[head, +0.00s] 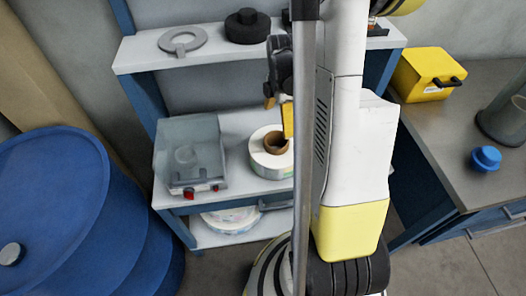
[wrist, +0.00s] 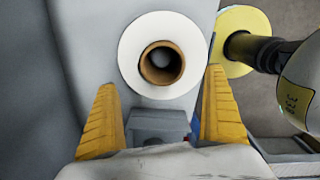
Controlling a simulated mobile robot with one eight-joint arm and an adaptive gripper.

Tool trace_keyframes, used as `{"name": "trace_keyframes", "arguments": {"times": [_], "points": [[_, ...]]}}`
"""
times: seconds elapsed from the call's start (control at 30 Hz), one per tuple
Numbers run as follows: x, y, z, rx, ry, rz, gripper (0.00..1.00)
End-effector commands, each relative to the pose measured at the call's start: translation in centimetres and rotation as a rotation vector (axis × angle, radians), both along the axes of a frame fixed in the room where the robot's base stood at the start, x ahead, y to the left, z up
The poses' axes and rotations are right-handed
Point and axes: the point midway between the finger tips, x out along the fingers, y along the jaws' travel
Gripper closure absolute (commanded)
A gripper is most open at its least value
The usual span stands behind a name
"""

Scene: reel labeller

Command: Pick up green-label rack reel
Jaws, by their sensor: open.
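A white reel (head: 268,167) with a brown core stands flat on the middle shelf (head: 232,185). Its side shows a faint greenish tint, but I cannot read its label. It also shows from above in the wrist view (wrist: 133,52), its core facing the camera. My gripper (wrist: 161,79) is open, its two yellow fingers apart and pointing towards the reel, with nothing between them. In the head view my gripper (head: 288,118) is above the reel, partly hidden by my arm. Another reel (head: 230,219) with a coloured label lies on the low shelf, partly covered by the shelf above.
A clear-covered machine (head: 190,155) with red knobs stands left of the reel. The top shelf holds a grey ring (head: 182,41) and a black spool (head: 247,27). A blue drum (head: 60,210) is at left; a yellow box (head: 428,73) and blue knob (head: 486,158) are on the right bench.

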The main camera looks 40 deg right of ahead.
Motion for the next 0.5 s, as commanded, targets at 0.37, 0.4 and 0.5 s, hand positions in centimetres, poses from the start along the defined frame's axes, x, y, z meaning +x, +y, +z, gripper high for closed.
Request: {"name": "trace_keyframes", "arguments": {"times": [0.37, 0.4, 0.5], "points": [[0.0, 0.1, -5.3, 0.0, -0.001, 0.0, 0.0], [0.0, 0.1, -5.5, 0.0, -0.001, 0.0, 0.0], [-0.2, 0.2, -6.4, 0.0, -0.001, 0.0, 0.0]]}}
